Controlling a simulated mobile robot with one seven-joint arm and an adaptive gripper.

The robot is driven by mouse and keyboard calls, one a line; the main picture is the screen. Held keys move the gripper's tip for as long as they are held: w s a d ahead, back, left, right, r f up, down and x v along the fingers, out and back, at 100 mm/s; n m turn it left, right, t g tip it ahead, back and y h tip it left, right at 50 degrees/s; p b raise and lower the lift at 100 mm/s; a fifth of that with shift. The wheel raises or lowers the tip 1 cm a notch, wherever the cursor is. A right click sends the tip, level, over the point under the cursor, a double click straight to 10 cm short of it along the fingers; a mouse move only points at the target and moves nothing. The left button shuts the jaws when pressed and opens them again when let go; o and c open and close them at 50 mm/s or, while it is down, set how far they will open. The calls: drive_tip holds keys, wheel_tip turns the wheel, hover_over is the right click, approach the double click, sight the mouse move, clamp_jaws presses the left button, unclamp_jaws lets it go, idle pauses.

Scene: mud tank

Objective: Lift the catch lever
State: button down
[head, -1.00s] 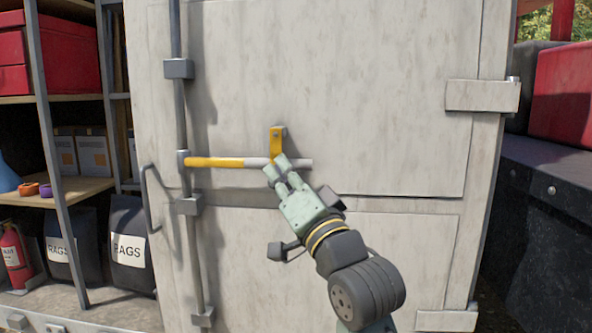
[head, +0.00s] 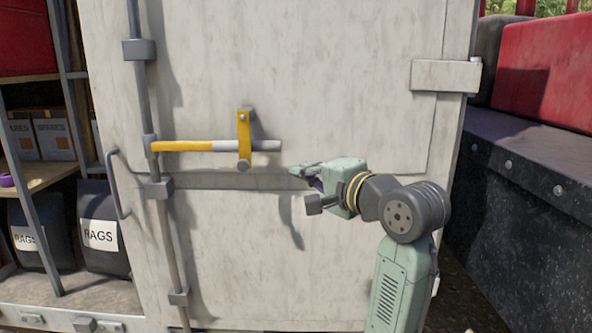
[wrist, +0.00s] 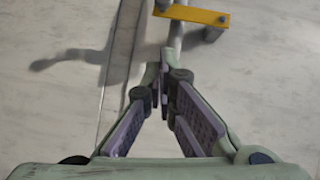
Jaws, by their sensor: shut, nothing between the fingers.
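The catch lever (head: 244,134) is a short yellow strip on the pale door. It hangs upright, with a bolt at its top and a round grey knob (head: 243,165) at its lower end. It crosses in front of the yellow and grey bar handle (head: 185,146), which lies level. The lever also shows at the top of the wrist view (wrist: 198,15). My gripper (head: 296,171) is shut and empty. Its tips point left, to the right of the lever and slightly below the handle's free end, apart from the lever.
The handle joins a vertical grey rod (head: 142,95) at the door's left. A grey pull handle (head: 115,185) sticks out farther left. Shelves with boxes (head: 52,135) and rag bags (head: 103,235) stand at left. A dark chest (head: 530,180) stands at right.

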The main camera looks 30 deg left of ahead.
drive_tip(key=p, duration=0.2)
approach(250, 163)
drive_tip(key=w, duration=0.4)
drive_tip(key=a, duration=0.1)
drive_tip(key=s+a, duration=0.1)
drive_tip(key=a+p, duration=0.1)
drive_tip(key=shift+s+a+f, duration=0.15)
drive_tip(key=shift+s+a, duration=0.2)
drive_tip(key=shift+s+a+f+m, duration=0.2)
drive_tip(key=shift+a+m, duration=0.1)
